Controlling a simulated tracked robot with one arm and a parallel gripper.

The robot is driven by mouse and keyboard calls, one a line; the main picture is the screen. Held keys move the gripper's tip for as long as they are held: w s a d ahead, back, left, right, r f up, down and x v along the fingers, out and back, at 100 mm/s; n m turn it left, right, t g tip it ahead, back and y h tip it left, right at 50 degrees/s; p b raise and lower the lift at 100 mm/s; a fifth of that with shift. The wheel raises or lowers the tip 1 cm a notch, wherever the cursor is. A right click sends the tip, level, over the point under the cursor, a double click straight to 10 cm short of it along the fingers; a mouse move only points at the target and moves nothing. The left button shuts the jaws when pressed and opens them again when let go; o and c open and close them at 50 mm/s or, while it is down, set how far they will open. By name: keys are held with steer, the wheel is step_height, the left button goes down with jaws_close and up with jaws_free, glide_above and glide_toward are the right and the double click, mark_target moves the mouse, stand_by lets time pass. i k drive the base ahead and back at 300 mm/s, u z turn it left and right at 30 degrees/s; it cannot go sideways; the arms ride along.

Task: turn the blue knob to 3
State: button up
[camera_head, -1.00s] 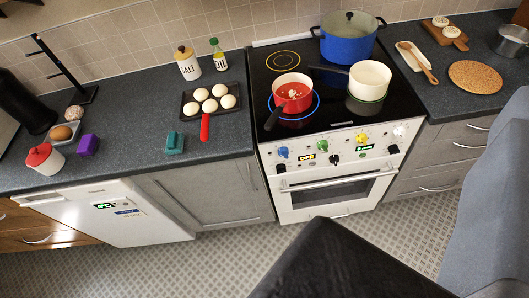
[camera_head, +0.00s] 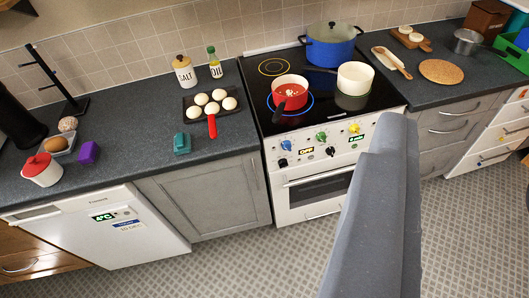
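The blue knob (camera_head: 286,145) is at the left end of the upper knob row on the white stove front (camera_head: 300,203). Its pointer setting is too small to read. A display reading OFF (camera_head: 306,151) is right of it. A black knob (camera_head: 282,163) is just below it. The green knob (camera_head: 321,137) and yellow knob (camera_head: 354,128) are farther right. A large grey shape rises from the bottom right and hides the right part of the stove front. My gripper's fingertips do not show, and nothing touches the blue knob.
A red pan (camera_head: 289,92) stands inside the blue ring on the cooktop, its handle toward the front. A cream pot (camera_head: 356,80) and blue pot (camera_head: 331,44) stand farther right. Left of the stove is a counter (camera_head: 130,165). The patterned floor (camera_head: 255,260) before the stove is clear.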

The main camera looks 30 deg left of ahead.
mark_target(286, 144)
steer(key=u, duration=0.15)
steer(key=i, duration=1)
steer(key=z, duration=0.05)
